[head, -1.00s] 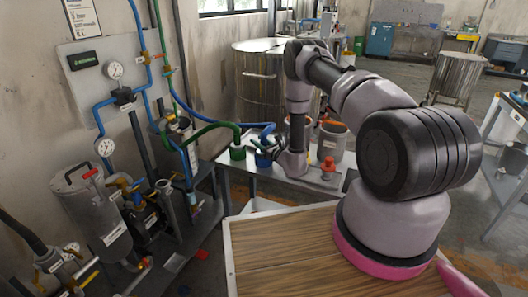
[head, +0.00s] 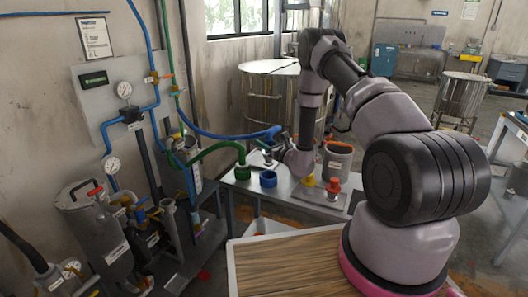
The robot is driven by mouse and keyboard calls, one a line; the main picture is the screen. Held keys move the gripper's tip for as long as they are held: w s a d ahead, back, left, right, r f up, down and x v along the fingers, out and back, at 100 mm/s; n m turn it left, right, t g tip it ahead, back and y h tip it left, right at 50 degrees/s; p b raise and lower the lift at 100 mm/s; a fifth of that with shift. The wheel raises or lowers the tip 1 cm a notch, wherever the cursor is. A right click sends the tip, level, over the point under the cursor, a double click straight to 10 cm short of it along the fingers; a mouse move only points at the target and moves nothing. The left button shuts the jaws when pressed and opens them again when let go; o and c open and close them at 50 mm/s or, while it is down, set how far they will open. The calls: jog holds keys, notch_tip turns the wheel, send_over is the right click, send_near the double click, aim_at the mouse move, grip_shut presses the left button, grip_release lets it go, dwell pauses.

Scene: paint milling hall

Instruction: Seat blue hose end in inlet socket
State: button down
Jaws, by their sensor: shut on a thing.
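The blue hose (head: 230,136) runs from the wall pipework to my gripper (head: 270,157), which is shut on its end. The held end is small and partly hidden by the fingers. It hangs above the bench, apart from the blue cup-shaped holder (head: 268,179) below it. My gripper points left, low over the bench's back left part. On a flat plate to the right stand a yellow fitting (head: 308,181) and a red fitting (head: 333,186). I cannot tell which part is the inlet socket.
A green hose (head: 215,149) ends in a green holder (head: 242,172) left of the blue one. A grey pot (head: 338,161) stands behind the fittings on the metal bench (head: 285,190). Gauges and pipes fill the left wall. A large steel tank (head: 270,90) stands behind.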

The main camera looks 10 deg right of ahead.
notch_tip(320, 180, up, 7)
dwell(1.0)
jog(key=shift+r, duration=0.1)
